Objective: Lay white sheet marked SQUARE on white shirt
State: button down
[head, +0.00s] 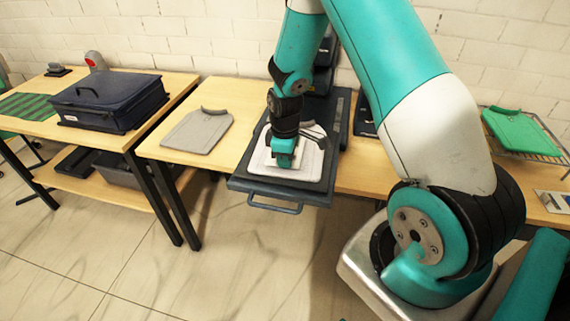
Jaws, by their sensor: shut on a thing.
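A white shirt (316,160) lies flat on the dark platen of a press (240,183) in the middle of the tables. My gripper (284,163) points down over the shirt's middle and is shut on a white sheet (270,161). The sheet is at or just above the shirt; I cannot tell whether it touches. The gripper hides part of both, and no SQUARE mark is readable.
A grey folded shirt (198,130) lies on the table to the left. A dark blue case (108,98) stands on the far left table beside a green striped mat (35,112). A green shirt (518,131) lies on a wire rack (548,140) at the right.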

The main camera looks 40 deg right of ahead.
jog(key=shift+f, duration=1.35)
jog(key=shift+f, duration=0.1)
jog(key=c, duration=1.3)
grip_release()
notch_tip(320, 180, up, 12)
jog(key=shift+f+b, duration=0.25)
jog(key=shift+b, duration=0.8)
jog(key=s+a+r+y, duration=0.1)
jog(key=s+a+r, duration=0.35)
jog(key=a, duration=0.25)
jog(key=s+a+r+y, duration=0.1)
jog(key=s+a+r, duration=0.3)
jog(key=a+r, duration=0.3)
jog(key=s+a+r, duration=0.1)
jog(key=s+a, duration=0.1)
jog(key=s, duration=0.2)
jog(key=s+a+r+y, duration=0.1)
jog(key=s+a, duration=0.2)
jog(key=s, duration=0.2)
jog(key=s+a+r+m+y, duration=0.1)
jog(key=s+a+r, duration=0.1)
jog(key=s+a, duration=0.1)
jog(key=shift+s+a, duration=0.25)
jog(key=shift+s, duration=0.6)
